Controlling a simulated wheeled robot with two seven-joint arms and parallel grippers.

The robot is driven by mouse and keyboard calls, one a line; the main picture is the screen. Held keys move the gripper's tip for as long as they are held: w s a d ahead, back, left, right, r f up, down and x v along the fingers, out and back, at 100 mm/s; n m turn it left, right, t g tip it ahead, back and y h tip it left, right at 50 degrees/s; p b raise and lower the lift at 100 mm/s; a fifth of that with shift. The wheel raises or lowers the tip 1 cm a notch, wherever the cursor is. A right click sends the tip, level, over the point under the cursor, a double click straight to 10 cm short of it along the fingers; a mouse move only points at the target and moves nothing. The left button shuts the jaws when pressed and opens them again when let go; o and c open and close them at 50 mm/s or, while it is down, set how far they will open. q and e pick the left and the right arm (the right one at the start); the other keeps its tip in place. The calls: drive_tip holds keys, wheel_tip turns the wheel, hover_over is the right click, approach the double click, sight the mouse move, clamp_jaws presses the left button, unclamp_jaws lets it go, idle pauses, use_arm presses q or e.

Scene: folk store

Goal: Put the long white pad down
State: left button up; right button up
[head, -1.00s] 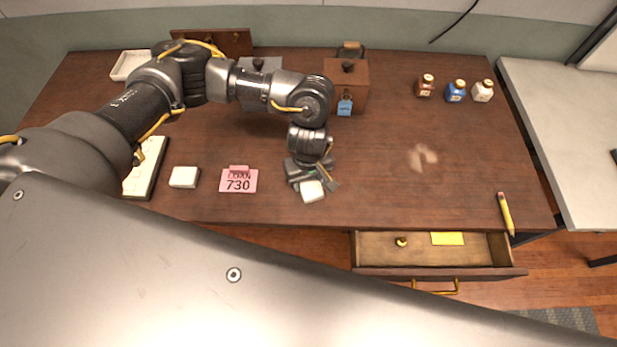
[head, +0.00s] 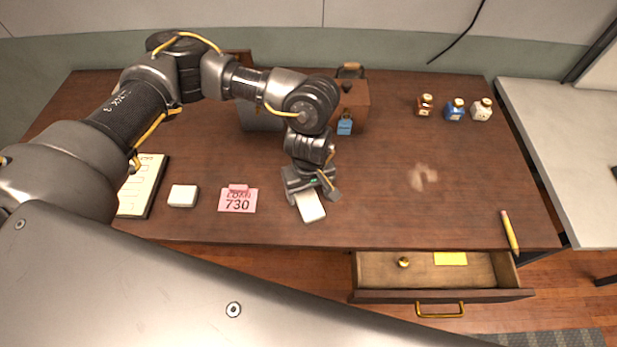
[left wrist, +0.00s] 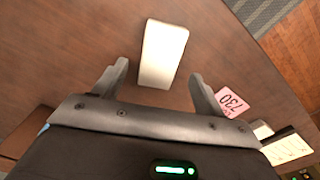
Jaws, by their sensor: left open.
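The long white pad (head: 311,208) lies on the brown desk near its front edge, right of the pink 730 card. My left gripper (head: 312,192) is just behind and over its far end, jaws open. In the left wrist view the pad (left wrist: 163,52) lies ahead of and between the two spread fingers of the gripper (left wrist: 158,84), with a gap to each side; its near end reaches about the fingertips. It appears flat on the desk. My right gripper is not in view.
A short white block (head: 183,196), the pink card (head: 238,200) and a notebook (head: 142,186) lie to the left. A box with a blue padlock (head: 345,127) stands behind. Three bottles (head: 454,110) stand back right. The front drawer (head: 440,295) is open. The desk's right middle is mostly clear.

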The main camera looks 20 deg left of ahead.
sight(309, 202)
use_arm(q)
wheel_tip(309, 202, up, 8)
drive_tip(key=b, duration=0.2)
drive_tip(key=shift+f, duration=0.15)
drive_tip(key=shift+s, duration=0.1)
idle(0.3)
